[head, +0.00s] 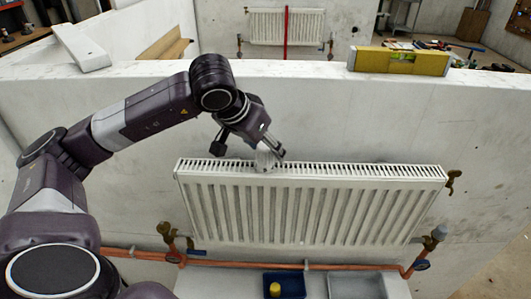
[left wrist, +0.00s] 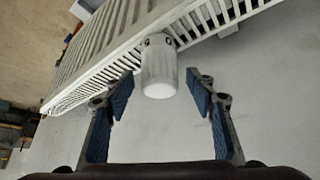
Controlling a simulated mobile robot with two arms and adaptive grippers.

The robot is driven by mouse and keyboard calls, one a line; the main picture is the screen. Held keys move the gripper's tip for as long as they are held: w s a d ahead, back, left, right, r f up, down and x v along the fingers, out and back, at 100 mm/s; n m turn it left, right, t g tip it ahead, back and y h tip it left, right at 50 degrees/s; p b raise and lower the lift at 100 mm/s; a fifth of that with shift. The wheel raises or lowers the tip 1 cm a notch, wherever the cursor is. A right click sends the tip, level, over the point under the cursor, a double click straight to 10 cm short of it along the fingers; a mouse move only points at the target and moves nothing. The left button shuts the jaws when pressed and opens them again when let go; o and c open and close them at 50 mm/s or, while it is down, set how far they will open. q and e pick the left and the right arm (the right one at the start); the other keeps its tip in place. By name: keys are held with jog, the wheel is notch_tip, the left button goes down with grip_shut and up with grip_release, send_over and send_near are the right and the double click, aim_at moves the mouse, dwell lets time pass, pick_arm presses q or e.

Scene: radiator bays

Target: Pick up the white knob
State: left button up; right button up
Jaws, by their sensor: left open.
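The white knob (left wrist: 158,68) is a short white cylinder in the left wrist view, at the radiator's (left wrist: 130,32) edge and seemingly joined to it. In the head view it shows small and pale (head: 264,160) at the top of the white radiator (head: 310,205), partly hidden by my gripper. My left gripper (head: 270,147) is close above it. In the left wrist view the fingers (left wrist: 160,80) are spread, one on each side of the knob, with a gap on both sides. My right gripper is not in view.
A yellow level (head: 400,62) lies on the wall's top edge. Copper pipes (head: 320,266) with valves run below the radiator. Beneath are a blue tray (head: 299,291) holding a yellow piece (head: 275,289) and a grey tray (head: 357,277). Open wall lies above the radiator.

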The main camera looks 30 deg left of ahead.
pick_arm(q)
jog(key=shift+s+r, duration=0.1)
jog(key=shift+s, duration=0.05)
jog(key=c, duration=1.3)
